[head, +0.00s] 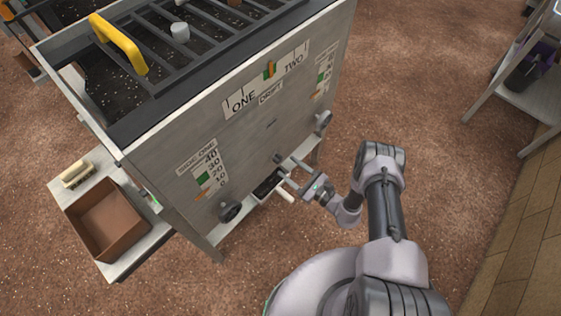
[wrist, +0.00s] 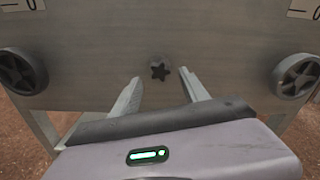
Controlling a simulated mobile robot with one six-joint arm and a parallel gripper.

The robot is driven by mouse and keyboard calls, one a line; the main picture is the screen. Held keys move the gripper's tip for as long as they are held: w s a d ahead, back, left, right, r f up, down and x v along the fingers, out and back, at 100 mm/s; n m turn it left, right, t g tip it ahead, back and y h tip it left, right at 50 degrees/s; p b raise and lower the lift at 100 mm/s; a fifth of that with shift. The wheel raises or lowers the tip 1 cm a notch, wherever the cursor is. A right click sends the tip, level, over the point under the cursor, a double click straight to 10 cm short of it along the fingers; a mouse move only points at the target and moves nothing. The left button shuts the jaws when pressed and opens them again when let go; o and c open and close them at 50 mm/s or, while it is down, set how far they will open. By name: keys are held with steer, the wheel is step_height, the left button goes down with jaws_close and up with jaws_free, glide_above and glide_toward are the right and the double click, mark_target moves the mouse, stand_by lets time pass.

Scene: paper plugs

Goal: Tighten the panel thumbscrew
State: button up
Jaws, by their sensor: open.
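The thumbscrew is a small round grey knob with a dark star-shaped face (wrist: 158,70), low in the middle of the metal panel (wrist: 225,35). In the head view it is a small dark knob (head: 277,158) on the cabinet's front face. My gripper (wrist: 160,78) is open and empty, its two fingers pointing at the panel, one to each side of the knob in the wrist view. The fingers appear just short of the knob; I cannot tell the exact gap. In the head view my gripper (head: 286,173) is close to the panel's lower edge.
Dark handwheels stand out at the panel's lower left (head: 231,211) and lower right (head: 323,122). A brown box (head: 104,222) and a brush (head: 75,173) sit on a side shelf. A yellow handle (head: 118,45) is on top. Open floor lies right of the cabinet.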

steer(key=n, duration=0.1)
steer(key=n+p, duration=0.1)
steer(key=n, duration=0.2)
steer(key=shift+r+p, duration=0.25)
steer(key=shift+p, duration=0.1)
steer(key=n+p, duration=0.1)
steer(key=n, duration=0.2)
steer(key=shift+n, duration=0.4)
steer(key=shift+n+p, duration=0.4)
steer(key=shift+n, duration=0.8)
steer(key=shift+f+n, duration=0.2)
steer(key=shift+n, duration=0.8)
steer(key=shift+f, duration=0.1)
